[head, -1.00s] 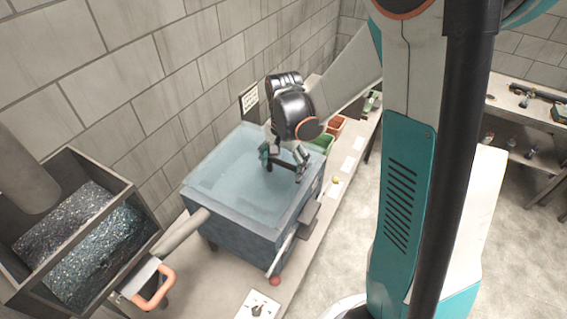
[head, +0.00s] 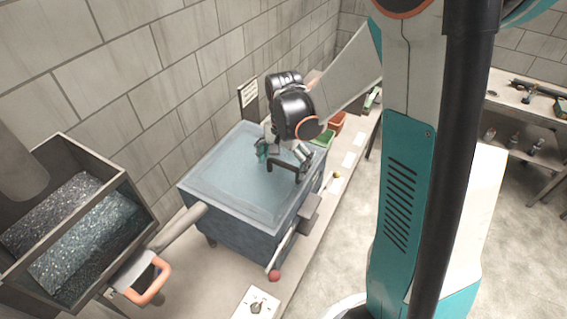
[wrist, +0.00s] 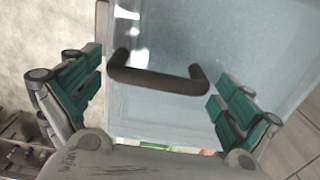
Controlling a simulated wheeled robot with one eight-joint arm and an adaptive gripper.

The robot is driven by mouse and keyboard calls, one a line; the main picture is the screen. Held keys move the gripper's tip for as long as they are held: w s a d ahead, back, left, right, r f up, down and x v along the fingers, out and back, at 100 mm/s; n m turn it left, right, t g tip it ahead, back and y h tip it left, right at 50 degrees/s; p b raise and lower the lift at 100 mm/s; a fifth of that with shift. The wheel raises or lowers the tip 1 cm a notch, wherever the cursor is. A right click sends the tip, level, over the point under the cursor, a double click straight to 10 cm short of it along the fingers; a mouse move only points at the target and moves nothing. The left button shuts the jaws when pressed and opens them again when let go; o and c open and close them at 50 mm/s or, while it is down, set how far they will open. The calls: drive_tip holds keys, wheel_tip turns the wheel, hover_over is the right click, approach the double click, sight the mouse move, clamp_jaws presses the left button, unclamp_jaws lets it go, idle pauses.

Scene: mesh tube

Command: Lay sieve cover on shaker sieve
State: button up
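The sieve cover (head: 225,180) is a pale blue, see-through pane with a dark bar handle (wrist: 158,82). It lies on top of the blue box-shaped shaker sieve (head: 237,232) and looks flat, with its edges close to the box rim. My gripper (head: 283,158) is above the right part of the cover. In the wrist view its two teal-padded fingers (wrist: 158,92) are spread wide, one beyond each end of the handle, with gaps between pads and handle. The gripper holds nothing. The far rim of the box is partly hidden by my wrist.
A hopper with dark grains (head: 85,235) stands at left, joined by a pipe (head: 178,228). A lever with a red knob (head: 274,275) runs along the sieve's front. Green (head: 323,138) and orange (head: 337,122) bins stand behind. A block wall is close at the back.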

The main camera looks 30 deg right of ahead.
idle(0.3)
wheel_tip(320, 180, up, 12)
idle(0.6)
idle(0.4)
